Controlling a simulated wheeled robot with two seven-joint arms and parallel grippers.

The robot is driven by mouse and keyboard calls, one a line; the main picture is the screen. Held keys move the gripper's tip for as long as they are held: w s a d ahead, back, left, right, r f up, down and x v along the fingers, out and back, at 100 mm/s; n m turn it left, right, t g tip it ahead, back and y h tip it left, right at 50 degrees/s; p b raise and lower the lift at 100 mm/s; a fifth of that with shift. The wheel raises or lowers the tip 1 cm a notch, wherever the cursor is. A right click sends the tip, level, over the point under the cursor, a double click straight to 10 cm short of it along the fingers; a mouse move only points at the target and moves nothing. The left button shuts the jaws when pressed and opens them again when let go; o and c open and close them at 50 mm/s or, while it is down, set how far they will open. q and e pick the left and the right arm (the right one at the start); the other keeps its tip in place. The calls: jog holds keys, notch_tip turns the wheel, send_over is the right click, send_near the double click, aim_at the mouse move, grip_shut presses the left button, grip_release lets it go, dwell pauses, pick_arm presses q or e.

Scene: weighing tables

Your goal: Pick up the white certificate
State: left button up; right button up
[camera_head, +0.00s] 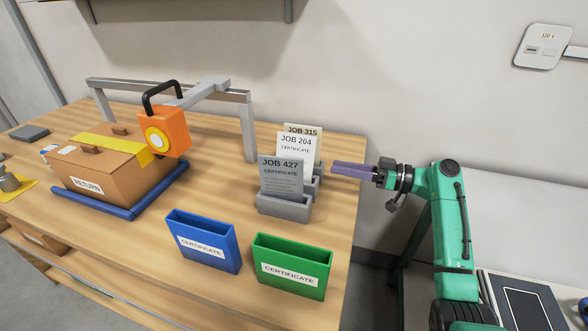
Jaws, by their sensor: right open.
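The white certificate (297,143), marked JOB 204, stands upright in a grey stepped holder near the table's right end. A grey certificate (281,178), marked JOB 427, stands in front of it and hides its lower part. A cream certificate (303,130), marked JOB 315, stands behind it, with mostly its top showing. My right gripper (334,169) points left, open and empty, with its purple fingers just right of the holder and certificates, apart from the white one in the picture. My left gripper is not in view.
The grey holder (284,208) sits on the wooden table (215,192). Blue (203,240) and green (291,266) bins labelled CERTIFICATE stand in front. A RETURN box (117,183) rests on a blue platform under a grey frame (249,130) with an orange hanging device (163,132).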

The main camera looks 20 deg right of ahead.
jog(key=p+x, duration=0.4)
jog(key=x, duration=0.8)
jog(key=shift+a+r+p, duration=0.15)
jog(key=shift+a+p, duration=0.15)
jog(key=shift+p, duration=0.05)
jog(key=shift+w, duration=0.1)
grip_shut()
